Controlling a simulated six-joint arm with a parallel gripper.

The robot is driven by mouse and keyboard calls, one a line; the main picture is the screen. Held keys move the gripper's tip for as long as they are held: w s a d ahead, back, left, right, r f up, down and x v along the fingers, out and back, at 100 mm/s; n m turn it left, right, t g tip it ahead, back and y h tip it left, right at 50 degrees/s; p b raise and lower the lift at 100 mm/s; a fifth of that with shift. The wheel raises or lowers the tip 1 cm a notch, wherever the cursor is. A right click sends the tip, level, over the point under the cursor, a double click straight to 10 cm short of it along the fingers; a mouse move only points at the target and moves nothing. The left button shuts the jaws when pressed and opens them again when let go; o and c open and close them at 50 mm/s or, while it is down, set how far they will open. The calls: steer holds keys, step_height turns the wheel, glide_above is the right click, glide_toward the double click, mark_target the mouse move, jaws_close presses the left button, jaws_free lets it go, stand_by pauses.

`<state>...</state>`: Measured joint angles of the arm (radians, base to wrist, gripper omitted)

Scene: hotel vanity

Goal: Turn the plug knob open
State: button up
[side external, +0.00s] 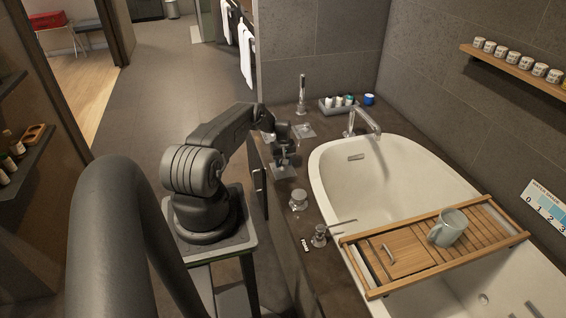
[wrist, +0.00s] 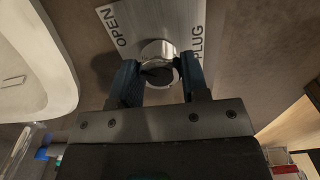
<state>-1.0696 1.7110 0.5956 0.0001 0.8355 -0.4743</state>
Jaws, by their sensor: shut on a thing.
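The plug knob (wrist: 158,52) is a round chrome knob on a metal plate (wrist: 152,17) in the wrist view. The plate is lettered OPEN at its left and PLUG at its right. My gripper (wrist: 160,75) has one dark finger on each side of the knob and is shut on it. In the side external view my gripper (side external: 285,158) is over the deck left of the bathtub, and it hides most of the knob there. The plate (side external: 284,171) shows partly beneath it.
Another chrome knob (side external: 298,200) stands nearer the camera. A toiletry tray (side external: 340,106) sits behind.

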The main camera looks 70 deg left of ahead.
steer(key=shift+m, duration=0.5)
steer(key=o, duration=0.9)
steer(key=shift+r, duration=0.1)
step_height(320, 180, up, 14)
steer(key=shift+f, duration=0.2)
stand_by(0.4)
